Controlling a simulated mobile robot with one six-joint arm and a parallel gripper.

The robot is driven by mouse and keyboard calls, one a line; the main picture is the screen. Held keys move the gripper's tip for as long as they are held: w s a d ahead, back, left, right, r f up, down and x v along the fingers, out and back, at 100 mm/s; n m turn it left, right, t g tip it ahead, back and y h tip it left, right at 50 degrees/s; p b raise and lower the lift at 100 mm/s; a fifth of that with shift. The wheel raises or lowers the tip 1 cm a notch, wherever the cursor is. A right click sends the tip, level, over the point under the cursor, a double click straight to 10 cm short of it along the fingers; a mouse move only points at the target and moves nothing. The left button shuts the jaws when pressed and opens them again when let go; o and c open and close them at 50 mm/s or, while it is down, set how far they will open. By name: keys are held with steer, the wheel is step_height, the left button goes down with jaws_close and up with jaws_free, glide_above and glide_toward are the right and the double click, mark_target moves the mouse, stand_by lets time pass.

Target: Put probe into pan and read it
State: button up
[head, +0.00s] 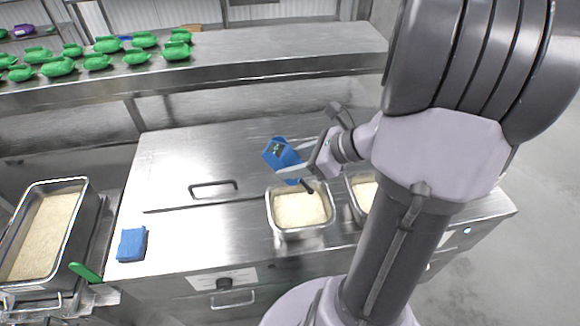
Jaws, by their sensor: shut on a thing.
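My gripper (297,160) is shut on a blue probe (280,154) with a small dark display on its upper face. The probe is held above the back edge of a small metal pan (283,234) filled with pale rice. Whether the probe's tip touches the rice cannot be told, because the gripper and the pan's rim crowd that spot. A second small pan of rice (353,208) stands just to the right, partly hidden by my arm.
A large deep tray of rice (84,206) stands at the left, with a green handle (86,272) beside it. A blue block (132,244) lies on the steel counter (180,170), near a lid handle (213,187). Several green items (58,68) lie on the back shelf.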

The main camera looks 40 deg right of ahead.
steer(key=shift+w+a+f, duration=0.1)
steer(key=shift+a+f, duration=0.05)
steer(key=shift+f, duration=0.2)
step_height(320, 180, down, 12)
steer(key=b, duration=1)
steer(key=shift+r, duration=0.25)
steer(key=shift+a+r, duration=0.1)
steer(key=shift+r, duration=0.05)
stand_by(3.6)
step_height(320, 180, up, 12)
steer(key=p, duration=1)
steer(key=shift+r, duration=0.15)
